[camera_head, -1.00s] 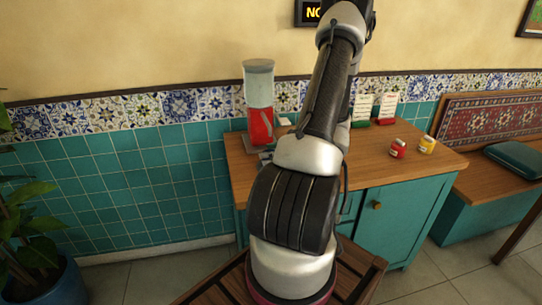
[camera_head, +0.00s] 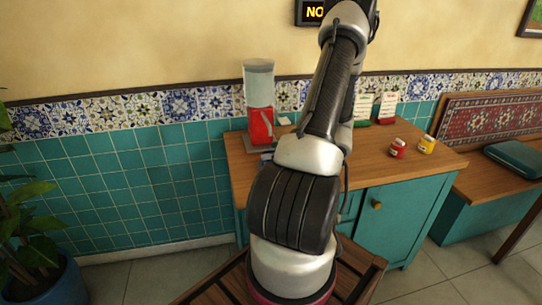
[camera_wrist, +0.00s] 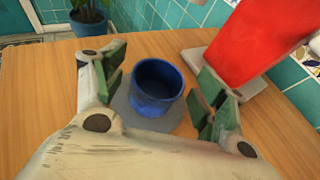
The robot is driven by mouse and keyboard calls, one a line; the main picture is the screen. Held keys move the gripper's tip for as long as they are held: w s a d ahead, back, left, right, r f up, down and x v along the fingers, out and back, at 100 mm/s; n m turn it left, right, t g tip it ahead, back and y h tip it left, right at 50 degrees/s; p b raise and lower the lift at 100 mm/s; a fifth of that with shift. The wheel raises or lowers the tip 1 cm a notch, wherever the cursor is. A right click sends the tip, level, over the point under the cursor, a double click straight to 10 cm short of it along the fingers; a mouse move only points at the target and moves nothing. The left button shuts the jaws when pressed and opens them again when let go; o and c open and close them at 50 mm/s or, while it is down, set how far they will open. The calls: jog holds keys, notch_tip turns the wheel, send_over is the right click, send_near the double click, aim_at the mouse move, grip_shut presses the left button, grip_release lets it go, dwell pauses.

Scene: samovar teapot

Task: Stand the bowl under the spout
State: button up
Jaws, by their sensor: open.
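A blue round bowl (camera_wrist: 158,88) stands upright on the wooden counter in the wrist view, over a grey round patch or disc (camera_wrist: 140,118). My gripper (camera_wrist: 164,72) is open, with one set of green-padded fingers on each side of the bowl. I cannot tell whether the pads touch it. A red dispenser (camera_wrist: 258,35) on a pale base stands just to the right in the wrist view. In the head view the dispenser (camera_head: 261,125), with its clear upper part, is at the counter's left end. Its spout cannot be made out. My arm hides the bowl and gripper in the head view.
On the counter (camera_head: 415,160) are a red jar (camera_head: 397,149) and a yellow jar (camera_head: 426,144) at the right. Cards (camera_head: 388,105) stand at the back. A tiled wall (camera_head: 165,165) rises behind. Bare wood shows left of the bowl in the wrist view.

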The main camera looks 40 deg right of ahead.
jog(key=v, duration=1)
jog(key=shift+r, duration=0.1)
jog(key=shift+s+r, duration=0.2)
jog(key=w+a+r+n+g+y, duration=0.1)
jog(key=a+r+n+g, duration=0.3)
jog(key=a+r+n, duration=0.4)
jog(key=w+a+r+n+g+y, duration=0.1)
jog(key=a+r+n+g, duration=0.3)
jog(key=a, duration=0.6)
jog(key=s+a+r+n+h, duration=0.7)
jog(key=a+r+n, duration=0.2)
jog(key=n, duration=1)
jog(key=shift+s+r, duration=0.35)
jog(key=shift+r, duration=0.25)
jog(key=shift+a, duration=0.15)
